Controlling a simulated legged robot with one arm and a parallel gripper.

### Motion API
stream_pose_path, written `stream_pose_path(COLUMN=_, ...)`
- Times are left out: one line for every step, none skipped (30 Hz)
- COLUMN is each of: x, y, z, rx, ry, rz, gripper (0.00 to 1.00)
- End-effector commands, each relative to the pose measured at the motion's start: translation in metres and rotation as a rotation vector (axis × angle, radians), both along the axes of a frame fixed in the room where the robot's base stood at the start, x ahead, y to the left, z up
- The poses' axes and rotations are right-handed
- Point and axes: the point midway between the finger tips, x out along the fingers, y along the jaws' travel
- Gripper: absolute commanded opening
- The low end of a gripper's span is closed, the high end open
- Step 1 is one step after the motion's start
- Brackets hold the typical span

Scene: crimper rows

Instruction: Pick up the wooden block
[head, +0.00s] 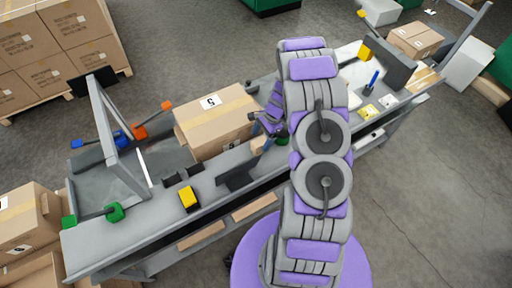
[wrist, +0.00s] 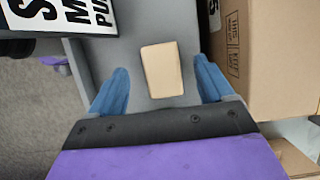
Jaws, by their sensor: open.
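The wooden block (wrist: 162,70) is a small pale tan block lying on the grey bench top (wrist: 97,60). In the wrist view it sits between and a little beyond the two blue fingers of my gripper (wrist: 161,88). The fingers are open wide, with clear space on both sides of the block, and do not touch it. In the head view the block (head: 258,144) shows only partly beside my gripper (head: 264,130), and my arm covers much of that area.
A large cardboard box (head: 217,122) stands on the bench close beside the block; it also fills the right of the wrist view (wrist: 268,55). A sign with black lettering (wrist: 70,14) is at the upper left. A yellow item (head: 188,198) and a grey frame (head: 118,130) are farther left.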

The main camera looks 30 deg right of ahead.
Motion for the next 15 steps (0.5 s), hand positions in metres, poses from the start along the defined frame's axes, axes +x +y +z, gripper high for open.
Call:
stream_pose_path(x=0.000, y=-0.002, z=-0.004, rx=0.002, ry=-0.001, rz=-0.003, gripper=0.81)
stream_pose_path(x=0.000, y=-0.002, z=-0.005, rx=0.002, ry=-0.001, rz=-0.003, gripper=0.81)
stream_pose_path(x=0.000, y=-0.001, z=-0.006, rx=0.002, ry=-0.002, rz=-0.003, gripper=0.81)
stream_pose_path(x=0.000, y=0.000, z=-0.007, rx=0.001, ry=-0.001, rz=-0.002, gripper=0.81)
stream_pose_path(x=0.000, y=0.002, z=-0.009, rx=0.000, ry=-0.001, rz=0.000, gripper=0.81)
stream_pose_path(x=0.000, y=0.007, z=-0.013, rx=-0.002, ry=0.001, rz=0.000, gripper=0.81)
stream_pose_path(x=0.000, y=0.011, z=-0.016, rx=-0.003, ry=0.002, rz=0.001, gripper=0.81)
stream_pose_path(x=0.000, y=0.014, z=-0.020, rx=-0.004, ry=0.002, rz=0.002, gripper=0.81)
stream_pose_path(x=0.001, y=0.018, z=-0.026, rx=-0.007, ry=0.003, rz=0.001, gripper=0.81)
stream_pose_path(x=0.002, y=0.022, z=-0.030, rx=-0.009, ry=0.002, rz=0.001, gripper=0.81)
stream_pose_path(x=0.002, y=0.025, z=-0.033, rx=-0.013, ry=0.001, rz=0.001, gripper=0.81)
stream_pose_path(x=0.002, y=0.029, z=-0.038, rx=-0.015, ry=0.001, rz=-0.001, gripper=0.81)
stream_pose_path(x=0.002, y=0.031, z=-0.041, rx=-0.016, ry=0.000, rz=0.000, gripper=0.81)
stream_pose_path(x=0.002, y=0.032, z=-0.044, rx=-0.017, ry=0.000, rz=0.000, gripper=0.81)
stream_pose_path(x=0.002, y=0.034, z=-0.047, rx=-0.016, ry=0.000, rz=0.000, gripper=0.81)
